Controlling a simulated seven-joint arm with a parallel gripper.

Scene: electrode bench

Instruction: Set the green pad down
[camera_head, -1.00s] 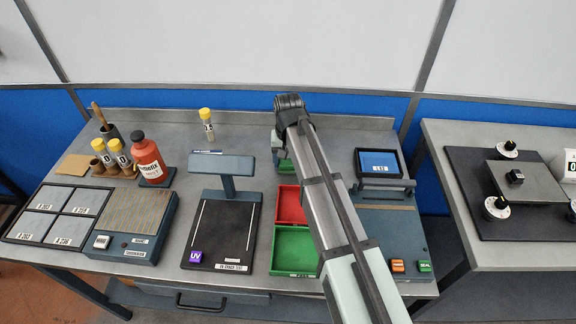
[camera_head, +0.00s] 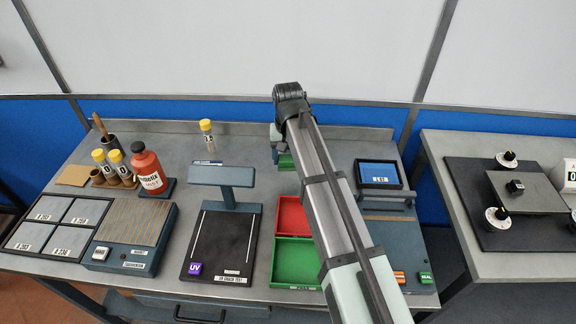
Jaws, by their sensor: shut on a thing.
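My gripper (camera_head: 280,150) hangs over the back middle of the bench, mostly hidden behind its own wrist and arm. A small green thing (camera_head: 286,162), which looks like the green pad, shows just under the jaws. My gripper is shut on it. Only part of the pad is visible, and I cannot tell whether it touches the bench top or is held just above it. The pad is behind the red tray (camera_head: 291,216), apart from it in the picture. The green tray (camera_head: 296,262) stands in front of the red one, and both look empty.
The UV crack test stand (camera_head: 222,240) is left of the trays. A capped vial (camera_head: 207,136) stands behind it. The sealer (camera_head: 392,240) with a blue-screened unit (camera_head: 379,174) is right of my arm. An orange-red bottle (camera_head: 148,172) stands at left. Bare bench lies around the pad.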

